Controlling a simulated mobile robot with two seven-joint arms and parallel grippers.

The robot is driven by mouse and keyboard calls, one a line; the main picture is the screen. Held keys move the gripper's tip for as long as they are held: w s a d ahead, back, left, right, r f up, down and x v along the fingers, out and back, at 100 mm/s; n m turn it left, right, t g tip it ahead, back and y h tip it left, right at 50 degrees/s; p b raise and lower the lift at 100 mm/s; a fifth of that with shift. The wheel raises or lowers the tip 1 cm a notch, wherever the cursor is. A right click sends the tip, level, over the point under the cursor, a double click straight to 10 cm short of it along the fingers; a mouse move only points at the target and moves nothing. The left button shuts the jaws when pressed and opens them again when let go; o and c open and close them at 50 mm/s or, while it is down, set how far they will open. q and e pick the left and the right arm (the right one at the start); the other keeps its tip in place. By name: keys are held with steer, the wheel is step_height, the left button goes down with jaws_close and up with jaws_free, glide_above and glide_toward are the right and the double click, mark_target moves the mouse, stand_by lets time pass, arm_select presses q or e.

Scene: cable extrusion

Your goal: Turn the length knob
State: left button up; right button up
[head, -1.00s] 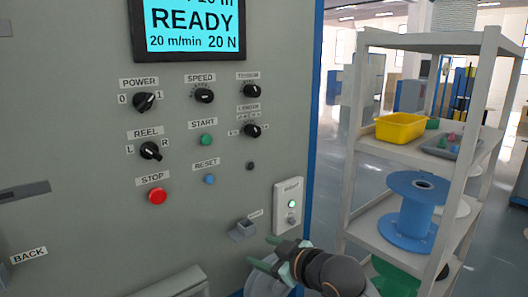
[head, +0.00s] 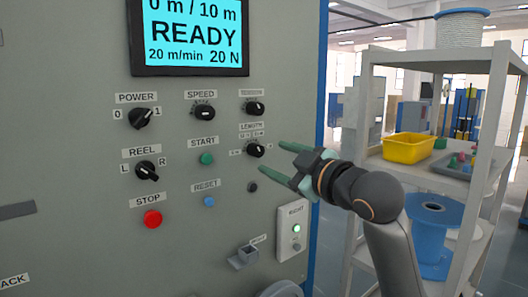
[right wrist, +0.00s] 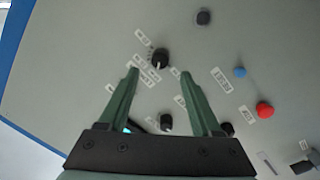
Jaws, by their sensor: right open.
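The length knob (head: 254,150) is a black round knob on the grey control panel (head: 80,60), below the tension knob (head: 254,108). My right gripper (head: 273,156) is open and empty just to the right of the length knob, its green fingers pointing at the panel. In the right wrist view the length knob (right wrist: 160,57) shows between and just beyond the two fingertips (right wrist: 159,72), apart from them. The dial marks around it are too small to read. My left gripper is not in view.
The screen (head: 190,35) reads READY and 0 m / 10 m. A small black button (head: 252,187), the green START button (head: 206,158) and the blue RESET button (head: 209,201) are close by. A shelf (head: 375,165) with a yellow bin (head: 408,148) stands at the right.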

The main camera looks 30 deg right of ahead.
mark_target(259, 152)
steer(key=shift+w, duration=2.7)
jaws_close()
